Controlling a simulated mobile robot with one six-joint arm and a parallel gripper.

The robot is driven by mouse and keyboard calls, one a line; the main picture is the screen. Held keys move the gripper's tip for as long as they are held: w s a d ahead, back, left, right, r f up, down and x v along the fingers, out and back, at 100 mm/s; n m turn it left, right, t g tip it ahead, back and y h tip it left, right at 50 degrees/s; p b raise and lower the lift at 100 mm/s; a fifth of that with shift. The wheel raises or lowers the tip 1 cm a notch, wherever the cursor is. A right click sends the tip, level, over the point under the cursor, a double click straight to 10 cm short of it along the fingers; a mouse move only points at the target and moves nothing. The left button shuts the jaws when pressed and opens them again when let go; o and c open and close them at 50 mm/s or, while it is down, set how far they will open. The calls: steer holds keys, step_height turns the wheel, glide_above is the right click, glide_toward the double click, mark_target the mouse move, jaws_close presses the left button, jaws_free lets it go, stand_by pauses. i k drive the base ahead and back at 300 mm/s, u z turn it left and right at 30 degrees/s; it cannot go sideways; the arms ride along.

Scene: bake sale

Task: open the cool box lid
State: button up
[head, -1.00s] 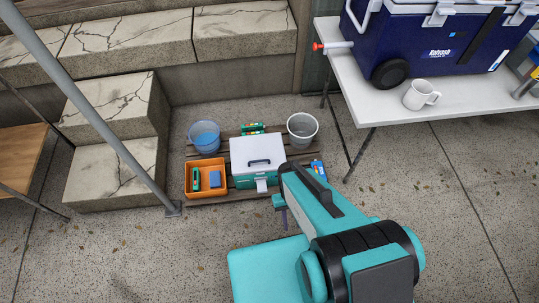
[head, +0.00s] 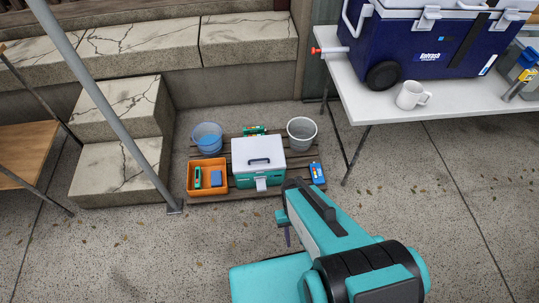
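A small cool box (head: 240,182) with a teal body and a white lid (head: 258,151) stands on a low slatted pallet. Its lid is shut, with a dark handle on top and a pale latch (head: 261,184) at the front. A larger dark blue cool box (head: 405,45) with a white lid, also shut as far as it shows, stands on the white table. My gripper (head: 287,234) points down in front of and right of the small cool box, apart from it. The arm partly hides it, and its opening cannot be made out.
The pallet (head: 235,197) also bears an orange crate (head: 207,192), a blue bucket (head: 208,138), a grey bucket (head: 302,133) and a blue pack (head: 317,173). A white mug (head: 412,95) is on the white table (head: 455,108). A slanted pole (head: 110,115) stands left. The floor in front is clear.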

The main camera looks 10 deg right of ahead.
mark_target(258, 154)
steer(key=k, duration=0.25)
steer(key=i, duration=0.9)
steer(key=z, duration=0.95)
